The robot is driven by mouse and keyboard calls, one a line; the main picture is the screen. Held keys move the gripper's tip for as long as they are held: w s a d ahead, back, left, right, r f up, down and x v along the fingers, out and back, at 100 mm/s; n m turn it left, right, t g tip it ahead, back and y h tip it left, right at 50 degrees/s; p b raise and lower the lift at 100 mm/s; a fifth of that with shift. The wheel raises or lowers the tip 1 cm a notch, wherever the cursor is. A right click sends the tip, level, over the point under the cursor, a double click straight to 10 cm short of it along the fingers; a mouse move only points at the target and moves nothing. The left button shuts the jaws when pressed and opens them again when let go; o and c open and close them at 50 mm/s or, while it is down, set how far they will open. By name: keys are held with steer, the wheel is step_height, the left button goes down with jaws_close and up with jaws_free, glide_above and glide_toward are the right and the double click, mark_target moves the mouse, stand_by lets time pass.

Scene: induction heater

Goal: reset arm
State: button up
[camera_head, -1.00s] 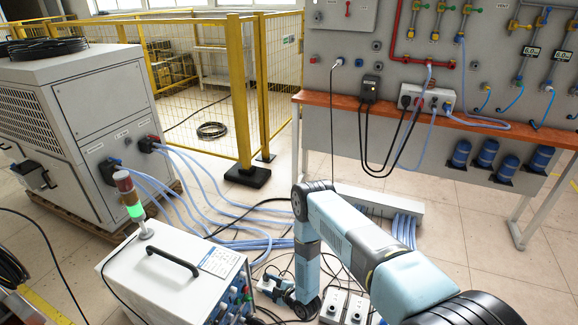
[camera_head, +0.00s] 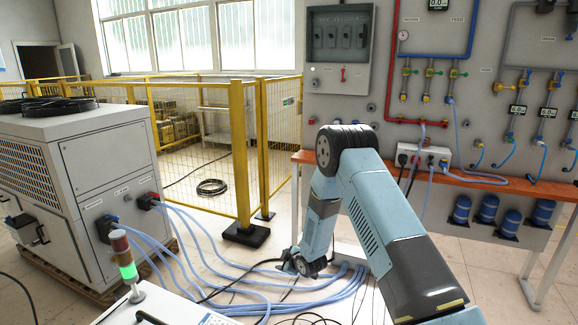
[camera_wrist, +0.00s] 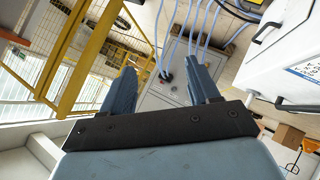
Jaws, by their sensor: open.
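My arm is raised and bent in the head view, with its elbow high in front of the wall panel. My gripper (camera_head: 302,263) hangs at the end of the folded forearm, small and partly hidden there. In the wrist view my gripper (camera_wrist: 162,88) shows two blue-grey fingers set wide apart with nothing between them. The grey cabinet with blue hoses (camera_wrist: 165,103) lies beyond the fingertips, apart from them.
A grey chiller unit (camera_head: 85,165) stands at the left. A white box with a signal lamp (camera_head: 124,255) is at the bottom. A yellow fence (camera_head: 243,160) stands behind. An orange-edged bench (camera_head: 472,177) and wall panel are at the right. Blue hoses (camera_head: 230,285) cross the floor.

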steer(key=d+r+m+h, duration=0.15)
steer(key=d+r, duration=0.25)
steer(key=r, duration=0.6)
steer(key=d+r+m+h, duration=0.15)
steer(key=d+r, duration=0.25)
steer(key=r, duration=0.6)
steer(key=s+d+r+m+h, duration=0.1)
steer(key=s+d+r, duration=0.2)
steer(key=r, duration=0.2)
steer(key=s+d+r+m, duration=0.2)
steer(key=s+d+r, duration=0.1)
steer(key=r, duration=0.3)
steer(key=s+d+r+m+h, duration=0.1)
steer(key=s+d+r, duration=0.1)
steer(key=s+r, duration=0.25)
steer(key=s+d+r+m+g, duration=0.2)
steer(key=s+d+r+m, duration=0.35)
steer(key=s+r, duration=0.75)
steer(key=s+d+m+g+h, duration=0.1)
steer(key=s+d+m, duration=0.2)
steer(key=s, duration=2)
steer(key=shift+d+r+g, duration=0.3)
steer(key=shift+d, duration=0.15)
steer(key=shift+c, duration=0.2)
